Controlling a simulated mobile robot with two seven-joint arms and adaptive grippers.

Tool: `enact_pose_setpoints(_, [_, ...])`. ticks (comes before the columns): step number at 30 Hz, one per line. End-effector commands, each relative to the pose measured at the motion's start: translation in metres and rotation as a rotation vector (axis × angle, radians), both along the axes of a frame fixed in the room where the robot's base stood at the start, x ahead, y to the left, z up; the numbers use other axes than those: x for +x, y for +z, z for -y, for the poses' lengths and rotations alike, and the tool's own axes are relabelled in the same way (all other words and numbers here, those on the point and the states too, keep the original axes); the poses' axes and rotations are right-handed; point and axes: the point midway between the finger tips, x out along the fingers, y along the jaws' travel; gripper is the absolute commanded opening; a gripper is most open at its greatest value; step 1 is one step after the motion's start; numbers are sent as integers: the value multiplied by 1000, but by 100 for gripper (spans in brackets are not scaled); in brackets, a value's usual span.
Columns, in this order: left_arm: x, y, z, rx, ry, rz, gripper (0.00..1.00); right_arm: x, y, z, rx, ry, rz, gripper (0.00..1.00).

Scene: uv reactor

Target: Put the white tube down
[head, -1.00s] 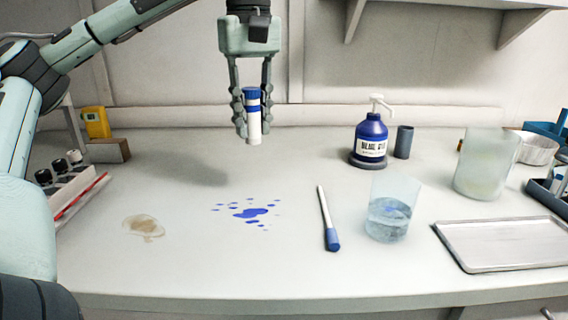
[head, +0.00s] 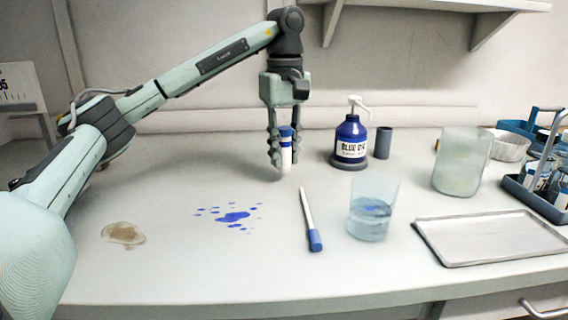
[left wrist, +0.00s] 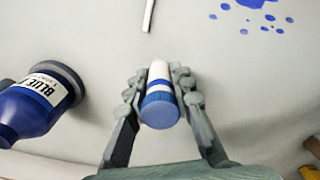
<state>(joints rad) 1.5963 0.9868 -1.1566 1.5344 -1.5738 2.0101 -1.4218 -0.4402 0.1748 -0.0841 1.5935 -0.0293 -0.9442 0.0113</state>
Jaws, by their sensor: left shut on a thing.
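The white tube (head: 286,155) with a blue cap is upright between the fingers of my left gripper (head: 280,150). The gripper is shut on it, pointing down over the back middle of the bench. The tube's lower end is close to the bench top; I cannot tell whether it touches. In the left wrist view the tube (left wrist: 160,95) shows cap-first between the two fingers (left wrist: 160,100). My right gripper is not in view.
A blue dye pump bottle (head: 350,138) and a dark cylinder (head: 383,142) stand to the right. A marker (head: 309,218), a beaker of water (head: 370,210) and a metal tray (head: 490,238) are in front. Blue spots (head: 234,217) and a brown stain (head: 124,233) mark the bench (head: 190,275). A larger beaker (head: 460,160) stands at right.

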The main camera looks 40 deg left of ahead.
Motion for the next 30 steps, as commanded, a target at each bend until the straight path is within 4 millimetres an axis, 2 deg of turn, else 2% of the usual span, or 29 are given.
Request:
enact_pose_setpoints(1, [-1,-12,0,-1,0,-5,0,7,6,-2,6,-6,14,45])
enact_pose_setpoints(5, [-1,-23,-1,0,1,-1,0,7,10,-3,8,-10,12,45])
enact_pose_setpoints(18, [-1,-28,-1,0,1,0,0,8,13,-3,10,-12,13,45])
enact_pose_setpoints(19, [-1,-28,-1,0,1,0,23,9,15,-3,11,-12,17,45])
enact_pose_setpoints(23, [-1,-28,-1,0,1,0,40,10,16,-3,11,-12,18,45])
enact_pose_setpoints(24, [-1,-28,-1,0,1,0,43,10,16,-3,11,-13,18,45])
enact_pose_setpoints(30, [-1,-28,0,0,1,0,43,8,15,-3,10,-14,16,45])
